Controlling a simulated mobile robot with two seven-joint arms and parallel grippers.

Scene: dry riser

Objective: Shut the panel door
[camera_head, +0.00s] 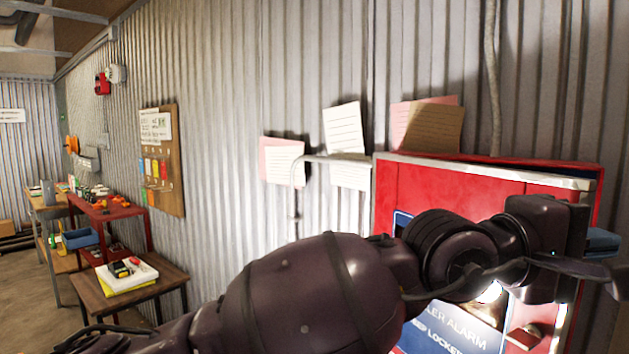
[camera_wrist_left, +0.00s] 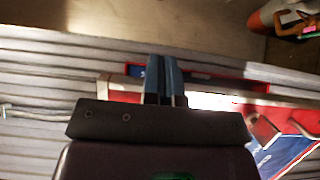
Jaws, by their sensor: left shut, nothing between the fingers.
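The red panel door (camera_head: 455,188) with a pale metal edge is on the corrugated wall at the right of the head view. Behind its top edge a dark strip and a red box rim (camera_head: 599,172) show, so it looks ajar; how far is unclear. Blue signs with "ALARM" and "LOCKED" are on its front, partly hidden by my left arm. My left gripper (camera_head: 603,241) is at the door's right side, fingers shut and empty. In the wrist view the shut blue fingers (camera_wrist_left: 165,82) overlap the door's edge; contact cannot be told. My right gripper is not in view.
A pale pipe (camera_head: 294,218) runs down the wall left of the door. Papers (camera_head: 343,128) hang above it. A small wooden table (camera_head: 166,281), a red bench (camera_head: 105,208) and a pegboard (camera_head: 162,160) are at the left. Floor is free at far left.

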